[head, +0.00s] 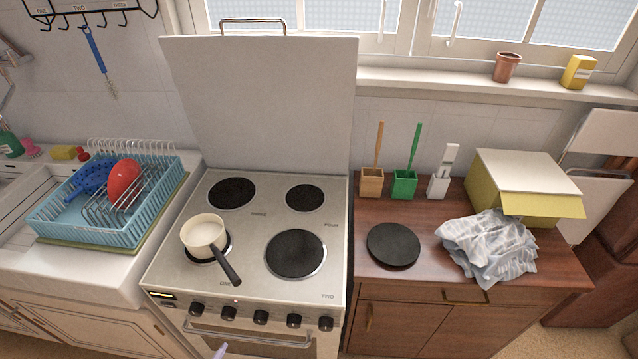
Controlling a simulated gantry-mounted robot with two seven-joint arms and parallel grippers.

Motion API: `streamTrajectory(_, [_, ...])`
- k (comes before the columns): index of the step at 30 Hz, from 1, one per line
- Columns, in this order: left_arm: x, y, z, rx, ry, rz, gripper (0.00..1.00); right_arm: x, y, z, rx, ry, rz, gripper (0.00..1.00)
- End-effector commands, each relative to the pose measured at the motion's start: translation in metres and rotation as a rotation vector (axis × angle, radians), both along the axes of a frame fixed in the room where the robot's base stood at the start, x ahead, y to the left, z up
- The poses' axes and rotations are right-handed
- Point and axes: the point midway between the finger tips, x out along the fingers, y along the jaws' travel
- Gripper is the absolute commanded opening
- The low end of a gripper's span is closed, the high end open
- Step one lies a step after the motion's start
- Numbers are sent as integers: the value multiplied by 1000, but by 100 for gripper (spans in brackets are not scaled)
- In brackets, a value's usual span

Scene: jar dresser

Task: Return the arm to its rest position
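Neither of my arms can be made out in the head view, and no gripper is recognisable. A small pale lilac tip (220,350) shows at the bottom edge, in front of the oven door; I cannot tell what it belongs to. A cream saucepan (204,231) stands on the front left burner of the stove (265,217), its dark handle pointing toward the front right. The other burners are bare. The stove's tall white lid (263,100) stands raised behind it.
A blue dish rack (105,216) with a red bowl (124,182) and a blue colander is left. On the wooden dresser (380,283) at right are a black disc (393,245), crumpled paper (487,246), a yellow box (525,187) and several small holders with upright tools.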

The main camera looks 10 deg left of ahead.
Motion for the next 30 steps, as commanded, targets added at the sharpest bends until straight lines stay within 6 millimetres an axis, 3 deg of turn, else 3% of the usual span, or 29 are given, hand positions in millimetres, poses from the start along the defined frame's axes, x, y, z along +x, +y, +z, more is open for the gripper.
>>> streamTrajectory(3, [-19,-12,22,-129,160,24,71,0,-1,0,-3,1,2,43])
streamTrajectory(9, [-61,-21,44,-241,425,93,71,0,-3,0,-11,0,7,43])
streamTrajectory(13, [-92,-22,45,-269,588,163,71,0,-3,0,-11,0,7,43])
streamTrajectory(17, [-123,-19,33,-311,752,300,71,0,-3,0,-11,0,7,43])
streamTrajectory(18, [-121,-19,59,-308,742,288,71,0,-3,22,-12,6,6,43])
streamTrajectory(26, [-120,-19,127,-306,740,284,71,0,-1,95,-5,-4,4,43])
streamTrajectory(30, [-120,-19,177,-306,740,284,71,0,-1,144,-2,-1,1,43])
